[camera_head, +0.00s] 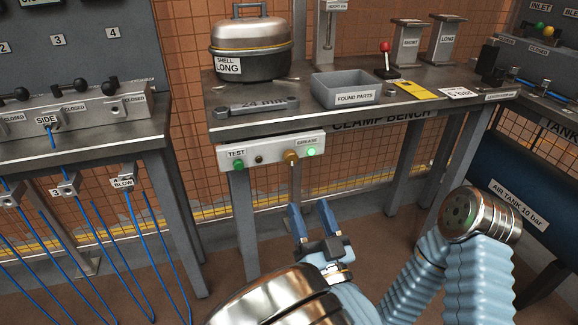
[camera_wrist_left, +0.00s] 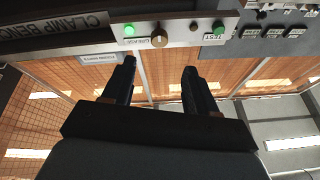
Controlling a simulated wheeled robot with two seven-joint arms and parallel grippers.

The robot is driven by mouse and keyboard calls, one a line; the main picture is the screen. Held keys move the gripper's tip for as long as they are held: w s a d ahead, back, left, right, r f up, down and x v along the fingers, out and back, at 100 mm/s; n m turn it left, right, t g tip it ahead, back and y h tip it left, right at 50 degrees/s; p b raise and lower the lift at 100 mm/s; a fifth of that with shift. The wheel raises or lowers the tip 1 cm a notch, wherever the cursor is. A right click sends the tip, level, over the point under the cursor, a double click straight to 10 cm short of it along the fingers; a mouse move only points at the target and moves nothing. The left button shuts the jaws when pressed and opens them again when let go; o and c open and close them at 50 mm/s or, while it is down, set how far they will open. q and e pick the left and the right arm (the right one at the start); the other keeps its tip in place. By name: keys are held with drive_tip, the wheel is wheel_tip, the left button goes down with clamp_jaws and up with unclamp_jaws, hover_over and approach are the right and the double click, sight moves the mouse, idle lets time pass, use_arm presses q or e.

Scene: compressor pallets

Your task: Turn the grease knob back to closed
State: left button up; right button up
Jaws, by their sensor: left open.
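The brass grease knob (camera_head: 291,156) is on the pale control panel (camera_head: 272,149) under the front edge of the clamp bench. Its narrow part seems to point down. A green lamp (camera_head: 311,152) glows just right of it. My left gripper (camera_head: 308,206) is open and empty, below and in front of the knob, apart from it. In the left wrist view, turned upside down, the knob (camera_wrist_left: 159,38) shows beyond the gap between the two open fingers (camera_wrist_left: 159,68). The green lamp (camera_wrist_left: 129,30) shows left of it there. My right gripper is not in view.
A green TEST button (camera_head: 238,165) sits left on the same panel. A valve bench with blue hoses stands left; a blue air tank (camera_head: 520,195) is right.

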sight(292, 162)
use_arm(q)
drive_tip(key=p+x, duration=0.1)
drive_tip(key=x, duration=1)
drive_tip(key=shift+w+p, duration=0.1)
drive_tip(key=shift+p, duration=0.3)
